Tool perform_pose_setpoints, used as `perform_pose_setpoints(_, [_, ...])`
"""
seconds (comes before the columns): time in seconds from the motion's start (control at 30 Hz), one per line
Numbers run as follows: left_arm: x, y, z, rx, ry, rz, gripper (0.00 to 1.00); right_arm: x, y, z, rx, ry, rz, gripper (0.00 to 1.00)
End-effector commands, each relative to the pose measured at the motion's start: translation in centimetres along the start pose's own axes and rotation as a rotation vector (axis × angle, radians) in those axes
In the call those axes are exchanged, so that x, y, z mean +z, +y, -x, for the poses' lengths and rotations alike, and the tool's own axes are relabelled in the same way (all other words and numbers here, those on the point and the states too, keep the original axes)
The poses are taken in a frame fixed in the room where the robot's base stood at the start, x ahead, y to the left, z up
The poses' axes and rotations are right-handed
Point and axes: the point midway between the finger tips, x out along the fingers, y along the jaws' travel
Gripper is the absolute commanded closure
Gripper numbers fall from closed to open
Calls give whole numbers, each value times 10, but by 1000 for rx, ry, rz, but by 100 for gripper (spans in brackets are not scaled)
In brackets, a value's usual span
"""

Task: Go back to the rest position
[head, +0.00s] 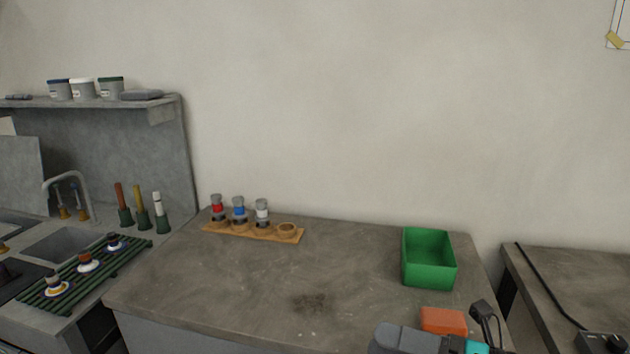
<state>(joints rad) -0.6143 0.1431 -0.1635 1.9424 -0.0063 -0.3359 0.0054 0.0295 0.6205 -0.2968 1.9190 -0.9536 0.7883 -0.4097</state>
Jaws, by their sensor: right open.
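My right gripper (402,341) shows at the bottom edge of the head view, partly cut off. It is open, and its fingertips are not clearly seen. An orange block (443,320) is just beyond it at the counter's front right; the arm covers the block's lower part. I cannot tell whether they touch. My left gripper is not in view.
A green bin (429,259) stands on the grey counter (222,287) at right. A wooden rack (250,233) with several jars is at the back left. A green slatted rack (71,282) lies by the sink.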

Motion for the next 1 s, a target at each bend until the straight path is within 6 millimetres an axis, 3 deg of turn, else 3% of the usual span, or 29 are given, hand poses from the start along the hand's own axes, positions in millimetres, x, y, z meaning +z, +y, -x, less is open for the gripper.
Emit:
perform_pose_setpoints(0.13, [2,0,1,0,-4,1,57,8,-33,16,58,-441,-538,5])
perform_pose_setpoints(0.23, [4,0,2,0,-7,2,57,-4,-75,44,59,-728,-914,5])
perform_pose_setpoints(0.4, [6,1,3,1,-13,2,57,-76,-147,95,12,-1163,-1516,5])
perform_pose_setpoints(0.5, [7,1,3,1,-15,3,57,-122,-169,113,-19,-1328,-1755,5])
perform_pose_setpoints(0.6, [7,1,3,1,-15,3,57,-155,-179,122,-45,-1432,-1906,5])
perform_pose_setpoints(0.7, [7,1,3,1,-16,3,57,-172,-183,126,-60,-1483,-1983,5])
perform_pose_setpoints(1.0, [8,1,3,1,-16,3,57,-176,-184,127,-66,-1495,-2001,5])
